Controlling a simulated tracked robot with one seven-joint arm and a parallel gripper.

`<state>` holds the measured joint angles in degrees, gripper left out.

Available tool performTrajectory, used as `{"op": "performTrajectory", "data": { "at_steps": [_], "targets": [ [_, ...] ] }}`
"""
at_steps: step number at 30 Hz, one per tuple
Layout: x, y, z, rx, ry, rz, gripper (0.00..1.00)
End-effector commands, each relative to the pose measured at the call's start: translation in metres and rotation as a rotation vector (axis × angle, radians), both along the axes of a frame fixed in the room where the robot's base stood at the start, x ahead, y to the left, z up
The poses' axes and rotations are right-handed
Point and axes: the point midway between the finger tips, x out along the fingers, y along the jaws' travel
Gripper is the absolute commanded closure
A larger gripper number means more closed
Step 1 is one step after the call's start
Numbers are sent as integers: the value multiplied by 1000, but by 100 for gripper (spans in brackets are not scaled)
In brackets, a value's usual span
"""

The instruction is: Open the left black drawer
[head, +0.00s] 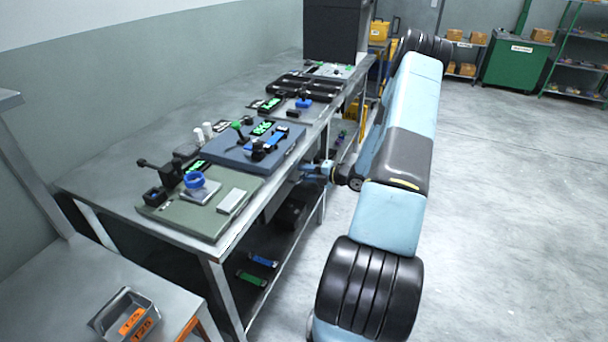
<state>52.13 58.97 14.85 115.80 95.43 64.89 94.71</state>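A dark drawer front (279,199) shows just under the right edge of the workbench top (125,203), mostly in shadow. It looks shut, though its handle is too small to make out. My gripper (308,172) is at the bench's right edge, close beside the drawer area and just beyond it. It points left toward the bench. The fingers are small and partly merge with the bench edge, so I cannot tell whether they are open or touch anything.
On the bench lie a green board (190,220), a blue board (243,150) and black trays (298,85). A black cabinet (335,30) stands at the far end. A lower shelf (262,265) holds small items. The floor right of my arm is clear.

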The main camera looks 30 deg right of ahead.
Motion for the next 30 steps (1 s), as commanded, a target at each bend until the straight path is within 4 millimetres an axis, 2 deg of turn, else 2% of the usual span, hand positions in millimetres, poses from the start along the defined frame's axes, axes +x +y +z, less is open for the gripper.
{"op": "performTrajectory", "data": {
  "at_steps": [7, 18, 29, 30],
  "targets": [
    [0, 0, 0, 0, 0, 0, 66],
    [0, 0, 0, -1, 1, 0, 100],
    [0, 0, -1, 0, 4, 0, 100],
    [-1, 10, -2, 2, 6, 0, 100]
  ]
}}
